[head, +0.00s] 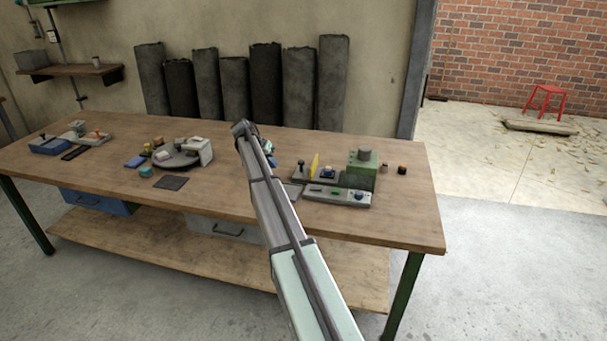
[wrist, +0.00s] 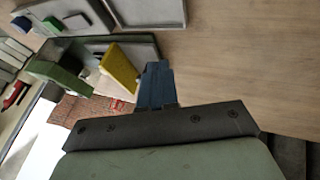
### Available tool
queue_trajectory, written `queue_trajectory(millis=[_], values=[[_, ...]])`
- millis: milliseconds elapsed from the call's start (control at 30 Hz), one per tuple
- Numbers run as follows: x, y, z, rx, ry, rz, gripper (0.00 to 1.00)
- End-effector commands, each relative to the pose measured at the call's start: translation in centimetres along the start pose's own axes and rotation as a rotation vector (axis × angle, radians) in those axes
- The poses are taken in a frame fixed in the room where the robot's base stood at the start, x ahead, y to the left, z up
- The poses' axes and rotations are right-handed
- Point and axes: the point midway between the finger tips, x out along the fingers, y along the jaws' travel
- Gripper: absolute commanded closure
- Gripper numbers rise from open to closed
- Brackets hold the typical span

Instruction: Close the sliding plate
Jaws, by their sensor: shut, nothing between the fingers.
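A yellow upright plate (head: 315,163) stands on a grey fixture on the right half of the bench, left of a green block (head: 362,172). I cannot tell for certain that it is the sliding plate. It also shows tilted in the wrist view (wrist: 118,67), just left of my gripper's blue fingertips. My gripper (wrist: 153,85) is shut, with its fingers together and nothing between them. The fingertips look close to the yellow plate's right edge; I cannot tell if they touch. In the head view my gripper (head: 269,151) is mostly hidden behind my arm.
A grey control panel (head: 336,197) lies in front of the fixture. A round grey turntable (head: 176,160) with blocks stands left of my arm. The bench's front right (head: 400,225) is clear.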

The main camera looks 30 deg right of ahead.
Motion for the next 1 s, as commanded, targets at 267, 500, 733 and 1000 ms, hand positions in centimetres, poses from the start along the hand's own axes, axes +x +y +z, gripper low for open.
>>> queue_trajectory(millis=[267, 500, 733, 1000], values=[[1.1, 3.4, -2.0, 0.075, 0.006, 0.103, 1.0], [4.4, 3.7, -2.0, 0.073, 0.006, 0.102, 1.0], [8.5, 4.0, -2.0, 0.072, 0.006, 0.1, 1.0], [11.2, 6.2, -1.7, 0.072, 0.008, 0.099, 1.0]])
